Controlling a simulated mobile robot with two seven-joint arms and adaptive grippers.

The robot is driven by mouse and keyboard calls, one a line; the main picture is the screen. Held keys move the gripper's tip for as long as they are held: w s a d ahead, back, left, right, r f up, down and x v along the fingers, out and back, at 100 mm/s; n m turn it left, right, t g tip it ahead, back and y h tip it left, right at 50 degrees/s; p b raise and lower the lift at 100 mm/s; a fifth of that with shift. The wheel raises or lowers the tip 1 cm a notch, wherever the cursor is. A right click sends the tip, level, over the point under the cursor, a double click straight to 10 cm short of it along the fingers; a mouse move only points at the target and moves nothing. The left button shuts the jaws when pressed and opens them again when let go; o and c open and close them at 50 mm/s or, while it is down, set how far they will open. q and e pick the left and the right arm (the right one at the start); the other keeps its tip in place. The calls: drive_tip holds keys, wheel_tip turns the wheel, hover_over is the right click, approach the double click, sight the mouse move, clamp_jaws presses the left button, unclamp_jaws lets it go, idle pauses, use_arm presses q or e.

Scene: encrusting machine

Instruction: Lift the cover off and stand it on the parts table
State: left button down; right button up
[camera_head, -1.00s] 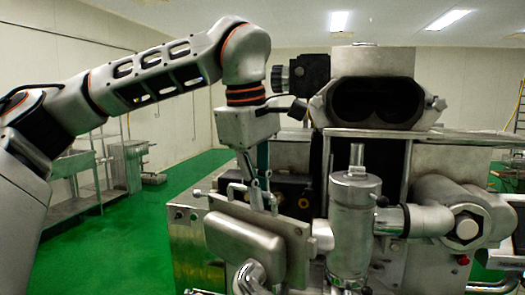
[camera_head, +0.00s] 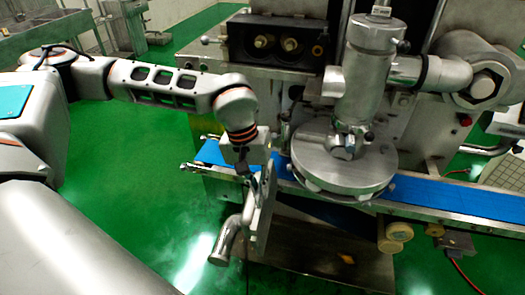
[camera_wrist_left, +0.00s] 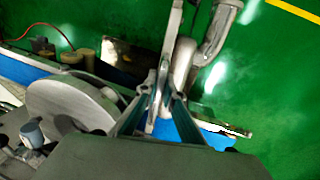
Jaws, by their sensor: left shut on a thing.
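The cover (camera_head: 263,217) is a grey metal plate with a bent pipe on its face. In the head view it hangs upright, seen nearly edge-on, off the machine and in front of the blue conveyor belt. My left gripper (camera_head: 256,176) is shut on its upper part. In the left wrist view the two fingers (camera_wrist_left: 158,108) close on the cover's handle or edge, and the cover (camera_wrist_left: 183,62) with its pipe extends away from them. The exact grip point is partly hidden. My right gripper is in neither view. I cannot make out which surface is the parts table.
The encrusting machine's uncovered front (camera_head: 279,43) shows two round fittings. A vertical cylinder over a round disc (camera_head: 340,165) stands right of my gripper, above the blue belt (camera_head: 440,196). Green floor (camera_head: 130,190) is open at left. Metal tables (camera_head: 45,32) stand far left.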

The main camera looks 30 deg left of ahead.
use_arm(q)
drive_tip(key=f+m, duration=0.1)
drive_tip(key=f, duration=0.2)
drive_tip(key=s+f+m, duration=0.1)
drive_tip(key=f, duration=0.3)
drive_tip(key=f+m, duration=0.1)
drive_tip(key=f, duration=0.2)
drive_tip(key=shift+s+d+f+m+g, duration=0.15)
drive_tip(key=shift+f+m+g, duration=0.15)
drive_tip(key=shift+f, duration=0.1)
